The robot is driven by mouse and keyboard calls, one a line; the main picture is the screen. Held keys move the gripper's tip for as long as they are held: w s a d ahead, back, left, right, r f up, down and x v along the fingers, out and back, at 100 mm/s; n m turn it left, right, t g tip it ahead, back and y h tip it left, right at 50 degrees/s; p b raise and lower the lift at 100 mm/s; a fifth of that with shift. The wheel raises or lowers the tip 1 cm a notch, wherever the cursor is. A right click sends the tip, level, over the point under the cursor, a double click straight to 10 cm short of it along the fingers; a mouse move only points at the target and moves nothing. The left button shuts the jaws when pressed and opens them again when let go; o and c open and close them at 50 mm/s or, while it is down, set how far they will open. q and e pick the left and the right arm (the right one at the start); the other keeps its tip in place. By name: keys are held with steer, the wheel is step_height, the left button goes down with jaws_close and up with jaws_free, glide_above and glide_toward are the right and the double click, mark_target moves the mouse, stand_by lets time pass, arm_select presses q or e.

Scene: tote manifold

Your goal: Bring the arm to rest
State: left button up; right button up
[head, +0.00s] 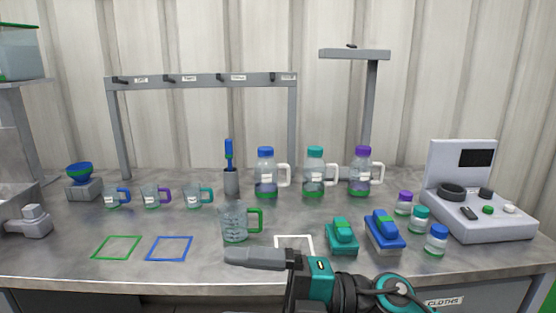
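My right arm comes in at the bottom right, with a teal and black wrist. Its grey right gripper (232,254) points left, over the front part of the grey workbench (70,262). The gripper is seen from the side, its fingers overlap, and I cannot tell whether they are apart. I see nothing held in it. A clear measuring jug with a green handle (234,228) stands just behind the gripper in the picture. Whether they touch is not clear. My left gripper is not in view.
Green (97,250) and blue (151,251) outlines lie left; a partly hidden white outline (294,236) lies behind the wrist. Teal (342,242) and blue (384,240) blocks, small jars (436,244) and a console (490,226) stand right. Mugs (152,200) and bottles (266,185) stand behind.

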steer(key=w+d+f+m+t+h+p, duration=0.1)
steer(key=w+d+f+m+t+h, duration=0.35)
steer(key=m+t, duration=0.6)
steer(key=w+d+f+m+t+h+p, duration=0.1)
steer(key=d+f+m+t+h, duration=0.55)
steer(key=m, duration=0.65)
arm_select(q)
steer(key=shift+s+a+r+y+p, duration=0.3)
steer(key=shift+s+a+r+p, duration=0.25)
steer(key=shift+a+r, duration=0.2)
arm_select(e)
steer(key=s+d+f+m+g+h, duration=0.3)
steer(key=s+d+f+m, duration=0.1)
steer(key=f, duration=0.5)
steer(key=s+d+f+m+g+h, duration=0.2)
steer(key=s+d+f+m+h, duration=0.1)
steer(key=s+d+f, duration=0.4)
step_height(320, 180, down, 3)
steer(key=shift+s+r+m+g+h, duration=0.15)
steer(key=shift+s+m+g+h, duration=0.3)
steer(key=shift+s, duration=0.6)
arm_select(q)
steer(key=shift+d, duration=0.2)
